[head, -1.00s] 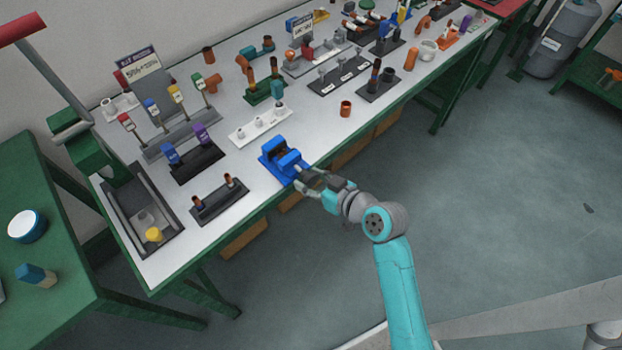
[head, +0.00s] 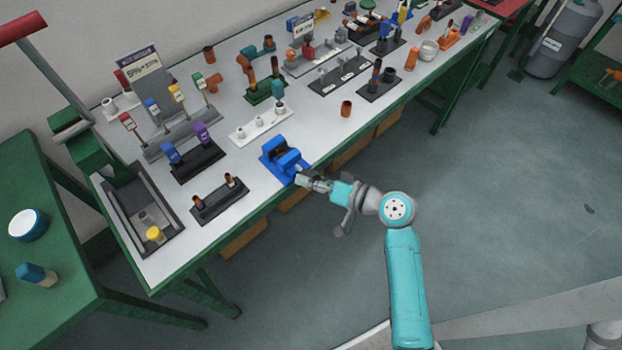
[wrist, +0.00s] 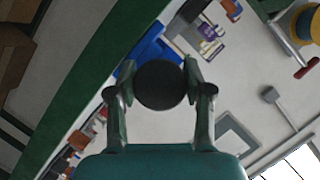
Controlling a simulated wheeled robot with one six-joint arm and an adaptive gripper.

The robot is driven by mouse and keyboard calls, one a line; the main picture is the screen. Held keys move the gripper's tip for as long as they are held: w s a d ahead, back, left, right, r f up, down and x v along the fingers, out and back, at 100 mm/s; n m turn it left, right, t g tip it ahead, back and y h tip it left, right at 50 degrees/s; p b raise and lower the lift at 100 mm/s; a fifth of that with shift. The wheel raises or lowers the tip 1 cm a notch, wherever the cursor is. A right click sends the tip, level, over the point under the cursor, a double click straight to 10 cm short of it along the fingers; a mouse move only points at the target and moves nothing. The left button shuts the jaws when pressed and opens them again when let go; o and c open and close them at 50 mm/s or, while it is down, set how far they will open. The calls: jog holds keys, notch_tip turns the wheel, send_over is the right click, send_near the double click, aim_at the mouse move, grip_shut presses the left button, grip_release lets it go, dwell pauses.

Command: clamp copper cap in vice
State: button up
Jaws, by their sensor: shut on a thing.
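The blue vice (head: 283,160) stands at the front edge of the bench, and part of it shows behind my fingers in the wrist view (wrist: 150,48). A small brown, copper-like patch (head: 282,151) shows between its jaws, too small to make out fully. My gripper (head: 308,181) is at the vice's front end, on the handle side. In the wrist view my gripper (wrist: 160,86) has its two fingers against the sides of a dark round knob (wrist: 160,86), which looks like the end of the vice handle. The knob hides part of the vice.
A separate copper piece (head: 346,108) stands on the bench right of the vice. A white holder (head: 258,127) and a dark holder with copper pieces (head: 219,200) are nearby. Open floor (head: 480,210) lies to the right of the bench.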

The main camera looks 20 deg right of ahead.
dwell(0.4)
jog(key=o, duration=1.2)
jog(key=shift+c, duration=0.2)
jog(key=shift+s+d, duration=0.1)
jog(key=v, duration=1.1)
jog(key=shift+s+d, duration=0.25)
jog(key=shift+r, duration=0.1)
